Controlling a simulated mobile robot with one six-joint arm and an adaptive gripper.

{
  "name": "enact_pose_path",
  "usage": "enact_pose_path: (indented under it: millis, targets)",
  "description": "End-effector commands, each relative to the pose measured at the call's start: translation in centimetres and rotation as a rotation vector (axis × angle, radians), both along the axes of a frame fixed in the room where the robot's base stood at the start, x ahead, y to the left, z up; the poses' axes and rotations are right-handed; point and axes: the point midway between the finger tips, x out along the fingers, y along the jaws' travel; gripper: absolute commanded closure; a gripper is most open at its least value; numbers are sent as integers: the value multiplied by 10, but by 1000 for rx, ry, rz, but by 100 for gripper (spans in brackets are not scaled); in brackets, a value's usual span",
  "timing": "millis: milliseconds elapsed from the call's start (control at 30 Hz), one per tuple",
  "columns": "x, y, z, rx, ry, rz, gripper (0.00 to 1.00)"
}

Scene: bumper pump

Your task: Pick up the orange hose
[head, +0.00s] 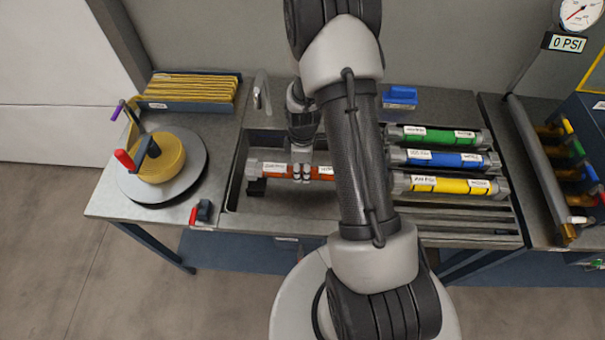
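The orange hose (275,170) is a short orange cylinder with grey end fittings and white labels. It lies level, left to right, in the recessed basin (232,180) of the grey workbench. My gripper (302,173) points down at the middle of the orange hose, and its fingertips overlap the hose in the picture. Whether the fingers are closed on it or only around it cannot be told. My arm hides the hose's right end and the right part of the basin.
Green (438,136), blue (434,158) and yellow (452,185) hoses lie in a rack at right. A turntable with a yellow drum (163,160) stands at left. A faucet (262,92) rises behind the basin. A blue box (401,96) sits at the back.

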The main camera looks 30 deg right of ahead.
Motion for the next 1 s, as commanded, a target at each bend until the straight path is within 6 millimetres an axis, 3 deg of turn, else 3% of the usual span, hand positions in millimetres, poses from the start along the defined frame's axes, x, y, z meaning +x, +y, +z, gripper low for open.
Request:
enact_pose_path:
  millis: [33,200,400,633,1000]
  targets:
    - [2,-1,21,-2,-7,0,100]
    - [2,-1,70,-2,-7,0,100]
    - [1,0,115,-1,-5,0,100]
    - [1,0,141,0,-2,0,100]
    - [0,4,148,0,-2,8,100]
